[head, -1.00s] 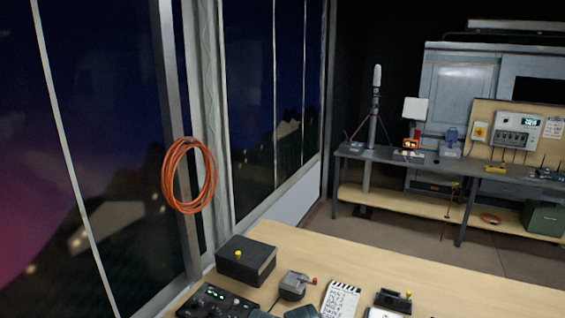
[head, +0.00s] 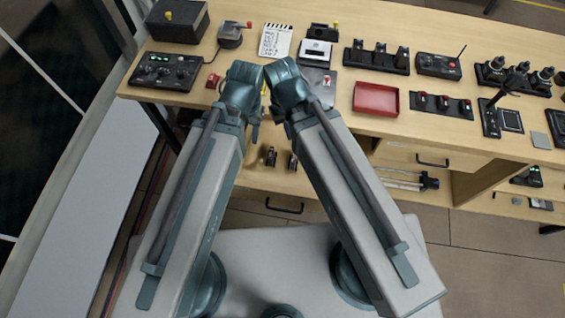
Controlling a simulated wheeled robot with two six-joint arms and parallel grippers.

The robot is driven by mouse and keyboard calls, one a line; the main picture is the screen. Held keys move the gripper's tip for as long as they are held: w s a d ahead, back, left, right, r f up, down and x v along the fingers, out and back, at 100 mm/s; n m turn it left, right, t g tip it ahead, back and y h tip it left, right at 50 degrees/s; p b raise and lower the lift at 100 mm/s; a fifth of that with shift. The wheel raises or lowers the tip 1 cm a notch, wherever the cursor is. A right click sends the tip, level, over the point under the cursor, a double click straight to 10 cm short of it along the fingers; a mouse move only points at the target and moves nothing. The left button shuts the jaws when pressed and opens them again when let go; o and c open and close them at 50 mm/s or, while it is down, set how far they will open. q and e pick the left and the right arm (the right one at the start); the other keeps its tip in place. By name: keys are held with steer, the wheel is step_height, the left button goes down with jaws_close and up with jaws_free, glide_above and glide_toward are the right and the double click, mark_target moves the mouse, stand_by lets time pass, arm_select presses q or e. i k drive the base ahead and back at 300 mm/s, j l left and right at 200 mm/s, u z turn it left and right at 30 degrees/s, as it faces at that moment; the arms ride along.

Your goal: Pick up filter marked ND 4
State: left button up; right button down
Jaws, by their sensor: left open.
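I cannot make out a filter marked ND 4; no ND label is readable at this size. Small dark items stand in the black holders (head: 376,60) on the bench (head: 330,95), but I cannot tell what they are. My left gripper (head: 255,128) hangs at the end of the left arm, near the bench's front edge, open and mostly hidden by its own wrist. No object shows in it. My right arm ends beside it, and its gripper is hidden behind the wrist, so its jaws cannot be judged.
A red tray (head: 376,99) lies right of my wrists. A control box (head: 165,72) and a black box (head: 177,20) stand at left. A clapper-like board (head: 275,40), a radio-like box (head: 439,66) and a red-switch strip (head: 441,105) are also there. An open shelf lies below.

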mark_target(271, 153)
steer(key=z, duration=0.95)
steer(key=k+j+z, duration=0.1)
steer(key=z, duration=0.6)
steer(key=k+j, duration=0.85)
steer(key=k, duration=0.15)
